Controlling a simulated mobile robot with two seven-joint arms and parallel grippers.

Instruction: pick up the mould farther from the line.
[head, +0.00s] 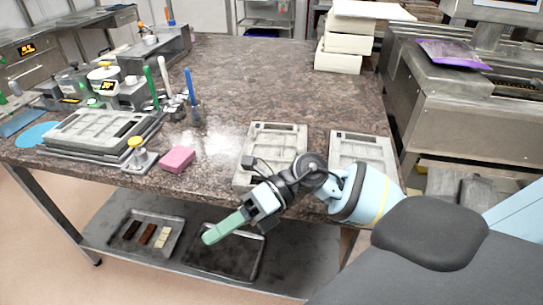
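Two grey moulds with rectangular cavities lie flat on the brown stone-topped table. The left mould (288,137) is farther from the steel line (462,105) at the right, and the right mould (362,146) is nearer to it. My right arm crosses in front of both and hides their near parts. My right gripper (222,229), with green fingers, is in front of the table's front edge, left of and nearer than the left mould. It appears apart from both moulds. The fingers overlap in this view, so their gap is hidden. My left gripper is out of view.
A pink block (178,159) and a yellow-knobbed stand (137,155) are left of the moulds. Stacked trays (92,130) and upright coloured tools (190,88) stand farther left. White boxes (345,44) stand at the back. The table's middle is clear. A lower shelf (190,240) holds trays.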

